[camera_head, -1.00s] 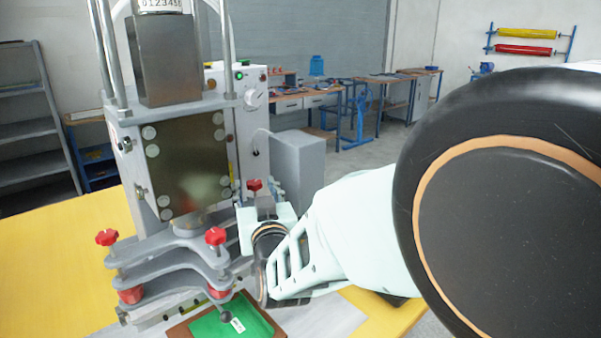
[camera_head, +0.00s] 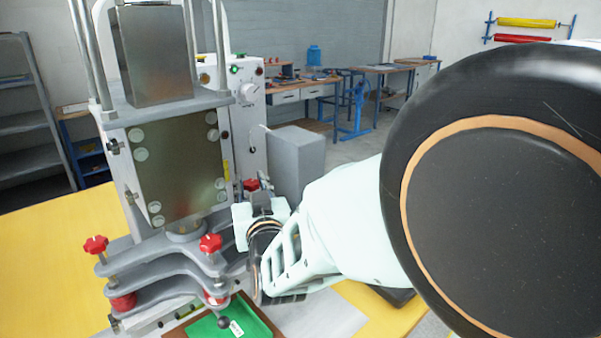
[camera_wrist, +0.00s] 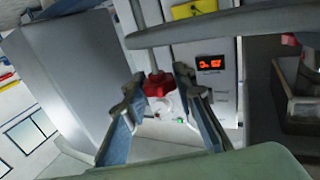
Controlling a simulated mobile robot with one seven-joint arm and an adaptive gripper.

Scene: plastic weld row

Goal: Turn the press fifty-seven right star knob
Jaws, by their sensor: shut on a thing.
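A red star knob (camera_wrist: 158,84) on a short upright stud sits between the two fingers of my gripper (camera_wrist: 157,90) in the wrist view, and the fingers are shut on it. In the head view a red star knob (camera_head: 251,185) shows at the tip of my gripper (camera_head: 258,186), partly covered by it. The press (camera_head: 176,165) stands at the left. Two other red star knobs, one at left (camera_head: 96,245) and one at right (camera_head: 210,243), top its grey clamp plates in front. Whether the held knob has turned cannot be told.
A grey box (camera_head: 296,160) stands close behind my gripper. A green pad (camera_head: 225,322) lies in front of the press on the yellow table (camera_head: 50,265). A red-lit display (camera_wrist: 211,61) shows in the wrist view. Workbenches (camera_head: 310,92) stand at the back.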

